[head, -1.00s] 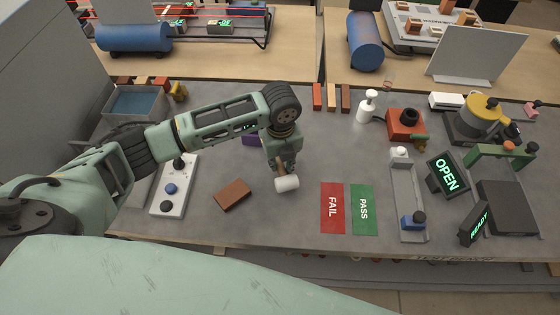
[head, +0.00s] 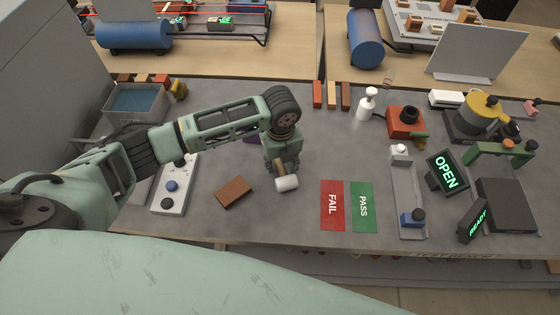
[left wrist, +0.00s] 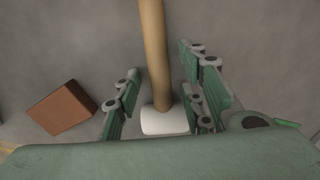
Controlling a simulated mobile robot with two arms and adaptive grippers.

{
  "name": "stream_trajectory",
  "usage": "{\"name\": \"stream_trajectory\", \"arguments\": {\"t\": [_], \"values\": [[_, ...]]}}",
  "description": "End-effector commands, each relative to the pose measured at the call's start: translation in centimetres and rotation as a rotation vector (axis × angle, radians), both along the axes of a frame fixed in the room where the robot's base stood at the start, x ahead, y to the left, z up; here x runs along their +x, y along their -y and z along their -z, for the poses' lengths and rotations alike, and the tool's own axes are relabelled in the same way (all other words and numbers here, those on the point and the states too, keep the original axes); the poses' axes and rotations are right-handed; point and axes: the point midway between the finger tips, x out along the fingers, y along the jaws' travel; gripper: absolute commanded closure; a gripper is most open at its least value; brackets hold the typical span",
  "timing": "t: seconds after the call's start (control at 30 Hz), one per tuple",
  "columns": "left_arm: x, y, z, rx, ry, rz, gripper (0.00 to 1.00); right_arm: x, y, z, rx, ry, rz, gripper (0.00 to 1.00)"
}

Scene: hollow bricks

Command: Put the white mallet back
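The white mallet has a white head (head: 287,183) and a light wooden handle. It appears to lie on the grey bench, left of the red FAIL mat (head: 332,205). In the left wrist view the handle (left wrist: 154,50) runs up from the white head (left wrist: 165,120). My left gripper (head: 284,170) is right over the mallet and hides most of its handle in the head view. In the left wrist view its fingers (left wrist: 155,95) are apart on both sides of the handle, with gaps showing. My right gripper is not in view.
A brown brick (head: 233,192) lies left of the mallet; it also shows in the left wrist view (left wrist: 62,107). A control box (head: 174,187) is farther left. The green PASS mat (head: 362,208) and a grey tray (head: 405,185) are to the right. Several upright bricks (head: 331,95) stand behind.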

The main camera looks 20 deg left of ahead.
Motion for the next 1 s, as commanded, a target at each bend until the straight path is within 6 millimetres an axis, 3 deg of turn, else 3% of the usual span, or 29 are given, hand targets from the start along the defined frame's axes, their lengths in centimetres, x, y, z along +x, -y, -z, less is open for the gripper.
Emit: {"name": "stream_trajectory", "arguments": {"t": [0.17,0.7,1.0], "values": [[0.1,0.1,-1.0,-0.002,0.002,0.000,0.63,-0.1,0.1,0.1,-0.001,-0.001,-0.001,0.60],[-0.5,0.3,-11.1,-0.001,0.002,0.000,0.63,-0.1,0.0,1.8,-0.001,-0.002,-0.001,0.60],[-0.6,0.3,-12.3,0.000,0.000,-0.001,0.63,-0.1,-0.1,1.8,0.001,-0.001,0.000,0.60]]}}
